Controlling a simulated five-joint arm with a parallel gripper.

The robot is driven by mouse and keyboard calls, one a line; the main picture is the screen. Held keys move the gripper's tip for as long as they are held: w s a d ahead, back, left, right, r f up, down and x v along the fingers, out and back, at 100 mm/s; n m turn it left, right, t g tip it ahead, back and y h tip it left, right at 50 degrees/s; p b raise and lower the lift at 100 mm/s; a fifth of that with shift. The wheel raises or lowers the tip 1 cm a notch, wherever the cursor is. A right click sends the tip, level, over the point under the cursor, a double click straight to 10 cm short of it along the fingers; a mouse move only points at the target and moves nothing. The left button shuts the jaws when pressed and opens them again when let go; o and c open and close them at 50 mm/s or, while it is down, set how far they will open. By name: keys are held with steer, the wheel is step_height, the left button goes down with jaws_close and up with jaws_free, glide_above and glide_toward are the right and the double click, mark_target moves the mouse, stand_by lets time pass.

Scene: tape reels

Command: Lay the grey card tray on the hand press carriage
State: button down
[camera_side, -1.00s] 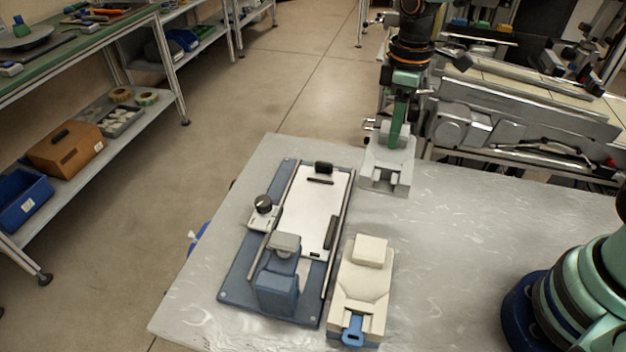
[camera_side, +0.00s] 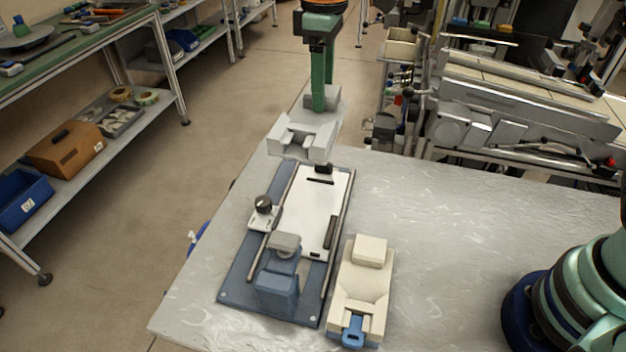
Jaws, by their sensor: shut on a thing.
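The grey card tray (camera_side: 304,136) hangs from my gripper (camera_side: 319,103) at the top middle, at the far end of the press. My gripper is shut on the tray; the exact contact of the fingertips is hard to see. The tray looks raised above the table and a little turned. The hand press (camera_side: 238,287) has a blue base on the table. Its white carriage (camera_side: 317,212) lies bare between two rails, with dark stops at its far end and right side. The tray hides a little of the far end of the press.
A cream tray-like block (camera_side: 361,295) with a blue tab stands just right of the press. A dark knob (camera_side: 263,204) and a blue post (camera_side: 276,291) rise from the press.

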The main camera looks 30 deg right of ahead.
mark_target(316, 192)
steer(key=shift+a+f, duration=0.1)
steer(key=shift+a, duration=0.35)
step_height(316, 192, down, 20)
steer(key=shift+w+r, duration=0.1)
steer(key=shift+r, duration=0.05)
steer(key=shift+c, duration=1.3)
jaws_free()
